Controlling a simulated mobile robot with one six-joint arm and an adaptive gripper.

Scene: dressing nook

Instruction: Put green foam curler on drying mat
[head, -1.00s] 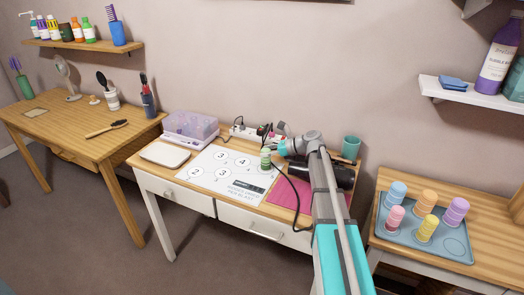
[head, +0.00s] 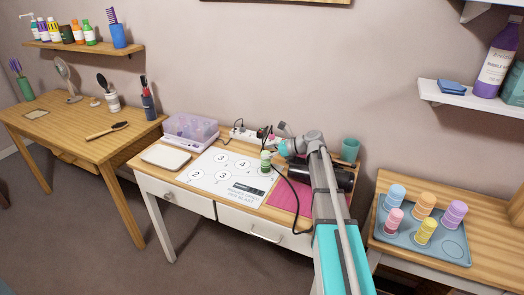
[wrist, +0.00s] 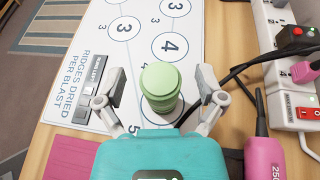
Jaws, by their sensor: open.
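The green foam curler (head: 265,161) stands upright on a white printed sheet (head: 215,180) with numbered circles, on the middle table. In the wrist view the curler (wrist: 161,88) is between my gripper's two fingertips (wrist: 160,80). My gripper (head: 279,147) is open, with a gap visible on each side of the curler. A blue-grey mat (head: 400,238) on the right table holds several pastel curlers standing on it. An empty ring outline shows at its front right. I cannot tell for sure which surface is the drying mat.
A black hair dryer (head: 338,178) and pink mat (head: 285,197) lie right of the sheet. A power strip (wrist: 292,60) with plugs and black cables (wrist: 245,68) is close beside the gripper. A clear lilac box (head: 190,130) and teal cup (head: 350,149) stand behind.

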